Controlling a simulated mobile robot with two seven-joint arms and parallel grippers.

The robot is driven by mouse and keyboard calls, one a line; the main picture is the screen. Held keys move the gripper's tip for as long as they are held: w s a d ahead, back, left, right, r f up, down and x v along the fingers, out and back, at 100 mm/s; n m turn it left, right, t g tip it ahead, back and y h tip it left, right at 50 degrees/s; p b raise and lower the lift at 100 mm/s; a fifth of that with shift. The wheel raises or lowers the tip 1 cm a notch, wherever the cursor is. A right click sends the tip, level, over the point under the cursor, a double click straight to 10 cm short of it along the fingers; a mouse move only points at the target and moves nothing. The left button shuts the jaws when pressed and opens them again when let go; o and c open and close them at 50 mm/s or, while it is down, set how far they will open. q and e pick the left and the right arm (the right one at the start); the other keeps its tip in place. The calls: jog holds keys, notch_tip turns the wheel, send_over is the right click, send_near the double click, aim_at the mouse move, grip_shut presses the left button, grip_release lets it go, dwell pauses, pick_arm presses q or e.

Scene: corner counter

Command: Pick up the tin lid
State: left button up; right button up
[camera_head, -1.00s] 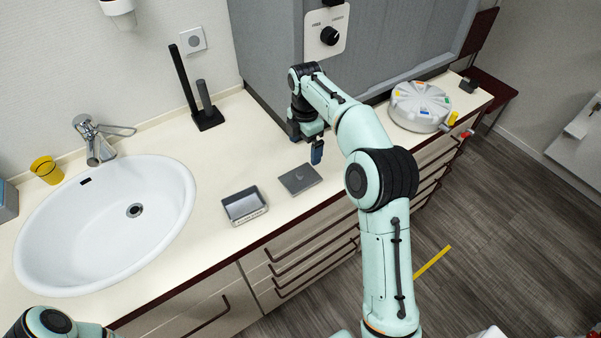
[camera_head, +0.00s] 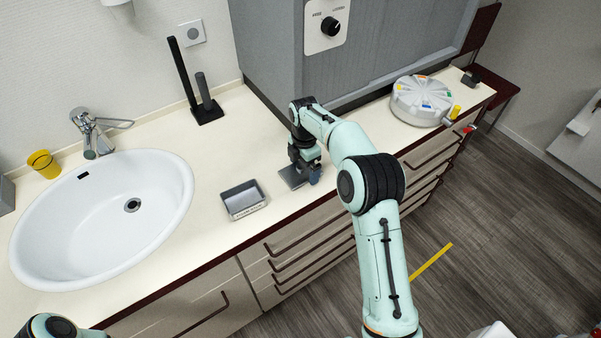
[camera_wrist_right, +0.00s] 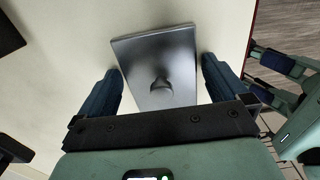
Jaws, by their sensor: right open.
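The tin lid is a flat grey rectangular plate with a small raised knob. It lies flat on the counter in the head view (camera_head: 291,177), partly hidden by my right gripper (camera_head: 306,176). In the right wrist view the lid (camera_wrist_right: 160,55) lies between the two blue fingers of the right gripper (camera_wrist_right: 163,85), which are open with a gap on both sides. The open grey tin (camera_head: 243,200) stands on the counter to the left of the lid. My left gripper is out of view; only part of my left arm shows at the bottom left.
A white oval sink (camera_head: 105,215) with a tap is at the left, beside a yellow cup (camera_head: 44,164). A black stand (camera_head: 205,110) is near the wall. A grey cabinet (camera_head: 280,50) rises behind my right arm. A round white device (camera_head: 421,100) stands at the right. The counter's front edge is close.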

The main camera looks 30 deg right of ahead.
jog(key=c, duration=0.8)
jog(key=shift+r, duration=0.1)
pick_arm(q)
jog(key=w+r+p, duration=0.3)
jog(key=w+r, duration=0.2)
pick_arm(e)
notch_tip(320, 180, up, 18)
jog(key=shift+m, duration=0.3)
jog(key=shift+s+a+f+b, duration=0.25)
jog(key=shift+a+f+b, duration=0.25)
jog(key=shift+a+f, duration=2.05)
jog(key=shift+s+a+f+b, duration=0.45)
jog(key=shift+a+f, duration=0.95)
jog(key=shift+a, duration=2.35)
jog(key=shift+s+a+f+b, duration=0.1)
jog(key=shift+a+f+b, duration=0.5)
jog(key=shift+a+f, duration=1.95)
jog(key=shift+a+r, duration=0.1)
jog(key=shift+a, duration=0.5)
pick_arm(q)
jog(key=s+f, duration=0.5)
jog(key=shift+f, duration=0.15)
pick_arm(e)
jog(key=shift+w+f, duration=0.1)
jog(key=shift+f, duration=0.2)
